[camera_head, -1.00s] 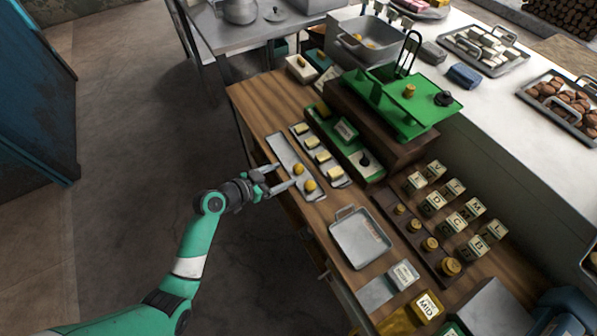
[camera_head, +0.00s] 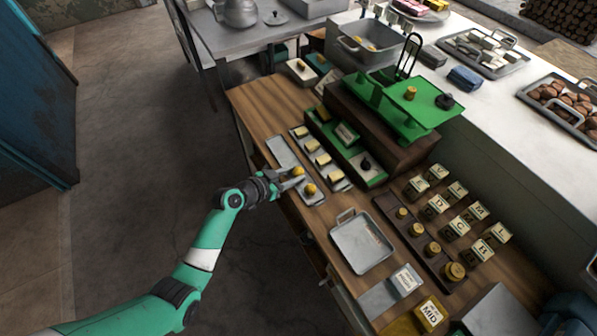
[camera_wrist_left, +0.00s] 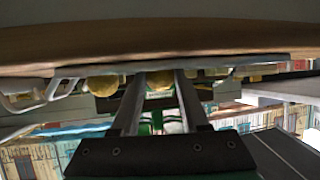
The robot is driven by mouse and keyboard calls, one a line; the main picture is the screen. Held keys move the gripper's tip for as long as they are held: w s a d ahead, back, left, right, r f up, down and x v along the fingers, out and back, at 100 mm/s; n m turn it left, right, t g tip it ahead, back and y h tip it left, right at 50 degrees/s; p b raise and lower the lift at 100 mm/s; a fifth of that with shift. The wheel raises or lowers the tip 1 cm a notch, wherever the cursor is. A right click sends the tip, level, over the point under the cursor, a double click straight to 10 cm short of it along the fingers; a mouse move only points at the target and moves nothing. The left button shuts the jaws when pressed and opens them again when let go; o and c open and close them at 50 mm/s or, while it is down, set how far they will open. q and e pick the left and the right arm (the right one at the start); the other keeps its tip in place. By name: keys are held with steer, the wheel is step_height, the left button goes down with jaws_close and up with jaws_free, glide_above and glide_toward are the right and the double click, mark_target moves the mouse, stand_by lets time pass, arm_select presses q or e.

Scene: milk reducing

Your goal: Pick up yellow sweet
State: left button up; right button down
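Two round yellow sweets lie on a long narrow grey tray (camera_head: 281,150) near the left edge of the wooden table. The farther yellow sweet (camera_head: 298,171) is at the fingertips of my left gripper (camera_head: 293,177); the nearer yellow sweet (camera_head: 310,188) is just beside them. In the left wrist view, the left gripper (camera_wrist_left: 160,88) has its fingers apart, with one yellow sweet (camera_wrist_left: 160,78) showing between them. Another yellow sweet (camera_wrist_left: 102,86) lies outside the fingers, to the left. I cannot tell whether the fingers touch the sweet. My right gripper is not in view.
A second narrow tray with pale yellow blocks (camera_head: 322,159) stands close to the right. Beyond it is a green balance scale (camera_head: 405,105). An empty grey pan (camera_head: 361,243) and a rack of brass weights (camera_head: 432,249) stand nearer.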

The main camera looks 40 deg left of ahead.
arm_select(q)
jaws_close()
steer(key=shift+r, duration=0.45)
step_height(320, 180, up, 3)
steer(key=shift+d+r+p, duration=0.1)
steer(key=shift+d+p, duration=0.05)
steer(key=shift+p, duration=0.7)
steer(key=s+d+r+p, duration=0.5)
steer(key=s+d+r, duration=0.4)
steer(key=d, duration=0.1)
steer(key=shift+s+p, duration=0.3)
steer(key=shift+p, duration=0.05)
